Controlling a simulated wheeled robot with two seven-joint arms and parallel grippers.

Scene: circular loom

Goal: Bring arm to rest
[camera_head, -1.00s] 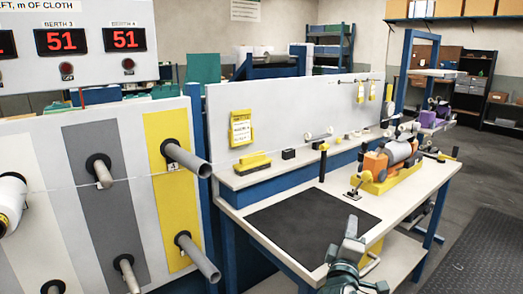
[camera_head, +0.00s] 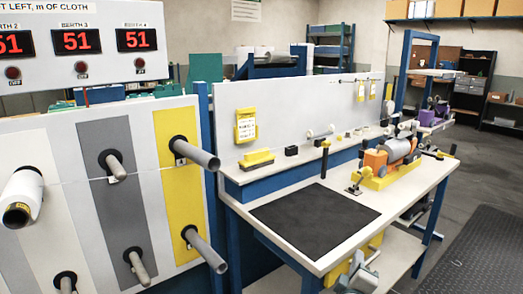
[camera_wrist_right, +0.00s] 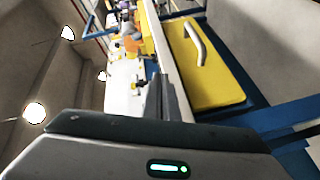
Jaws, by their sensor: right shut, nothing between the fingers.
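My right gripper (camera_head: 358,268) shows at the bottom of the head view, beside the front edge of the workbench (camera_head: 400,212) and below its top. In the right wrist view its fingers (camera_wrist_right: 163,98) are together with nothing between them. The rest of my right arm is mostly out of the head view. My left gripper is not in view.
A black mat (camera_head: 315,221) lies on the bench. An orange and yellow device with a grey roll (camera_head: 398,150) stands further back. A yellow panel with a pale handle (camera_wrist_right: 205,80) is close to the right gripper. Pegs (camera_head: 195,153) stick out from the rack at left.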

